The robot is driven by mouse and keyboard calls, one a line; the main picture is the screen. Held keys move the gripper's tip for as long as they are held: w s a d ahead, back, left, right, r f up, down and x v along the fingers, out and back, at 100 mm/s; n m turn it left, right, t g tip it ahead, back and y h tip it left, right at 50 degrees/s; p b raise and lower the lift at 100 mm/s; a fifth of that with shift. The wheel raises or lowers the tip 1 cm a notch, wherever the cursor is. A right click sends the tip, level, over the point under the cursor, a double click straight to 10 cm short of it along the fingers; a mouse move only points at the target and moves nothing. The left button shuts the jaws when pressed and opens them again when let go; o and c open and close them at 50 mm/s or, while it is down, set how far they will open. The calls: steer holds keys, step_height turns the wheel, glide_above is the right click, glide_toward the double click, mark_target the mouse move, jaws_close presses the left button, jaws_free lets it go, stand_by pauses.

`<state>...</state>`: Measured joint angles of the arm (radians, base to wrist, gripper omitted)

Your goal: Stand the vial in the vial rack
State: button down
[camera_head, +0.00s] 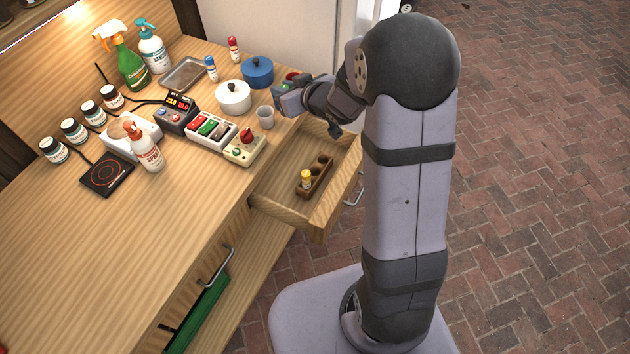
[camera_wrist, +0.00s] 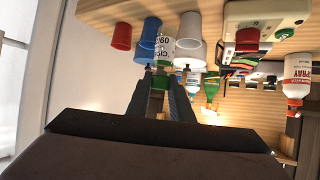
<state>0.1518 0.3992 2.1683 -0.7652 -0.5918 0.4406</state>
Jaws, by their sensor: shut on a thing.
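My gripper (camera_head: 288,102) is over the back corner of the counter, above and beyond the open drawer. In the wrist view its fingers (camera_wrist: 160,88) are closed on the vial (camera_wrist: 160,80), whose green part shows between the tips. In the head view the vial is mostly hidden by the gripper. The brown wooden vial rack (camera_head: 321,174) lies in the open drawer, below and apart from my gripper. A yellow-capped vial (camera_head: 306,178) stands in its near end; dark empty holes show toward the far end.
The open drawer (camera_head: 275,205) has bare floor around the rack. A device with a red knob (camera_head: 244,149) sits at the counter edge. Blue-capped (camera_head: 211,69) and red-capped (camera_head: 233,50) vials stand behind.

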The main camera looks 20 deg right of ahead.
steer(key=s+d+f+n+g+y+b, duration=0.1)
steer(key=s+d+f+n+y+b, duration=0.15)
steer(key=f, duration=0.25)
steer(key=n+g+y+b, duration=0.1)
steer(key=n+g+y, duration=0.1)
steer(key=n, duration=0.1)
glide_above(315, 161)
steer(key=s+a, duration=0.1)
steer(key=s, duration=0.3)
step_height(315, 161, down, 5)
steer(key=shift+w+a+f, duration=0.1)
steer(key=shift+f, duration=2.35)
steer(key=shift+w+f, duration=0.1)
steer(key=shift+f, duration=2.3)
steer(key=shift+f, duration=0.1)
steer(key=shift+f+b, duration=0.1)
steer(key=shift+b, duration=0.25)
steer(key=c, duration=1.8)
jaws_free()
steer(key=shift+c, duration=0.2)
steer(key=shift+r, duration=0.2)
steer(key=v, duration=1.2)
steer(key=shift+s+f, duration=0.15)
steer(key=shift+f, duration=0.05)
